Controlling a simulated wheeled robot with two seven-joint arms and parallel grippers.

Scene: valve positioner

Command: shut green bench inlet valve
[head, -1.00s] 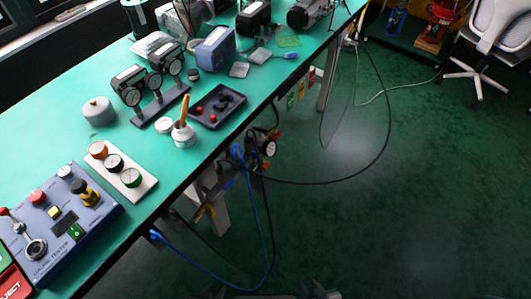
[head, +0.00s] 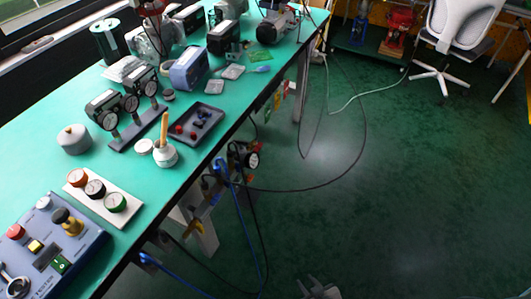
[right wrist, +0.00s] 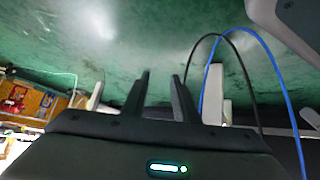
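The green-topped bench (head: 200,165) runs from lower left to the top. My right gripper (head: 318,290) is at the bottom edge of the head view, apart from the bench. In the right wrist view its two fingers (right wrist: 161,98) stand apart with nothing between them. My left gripper is out of view.
A black cable (head: 330,182) and a blue hose (head: 262,240) hang in loops beside the bench to the floor. A blue control box (head: 85,240) and a gauge stand (head: 138,130) are on top. A chair (head: 460,45) is at the back right. The middle floor is clear.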

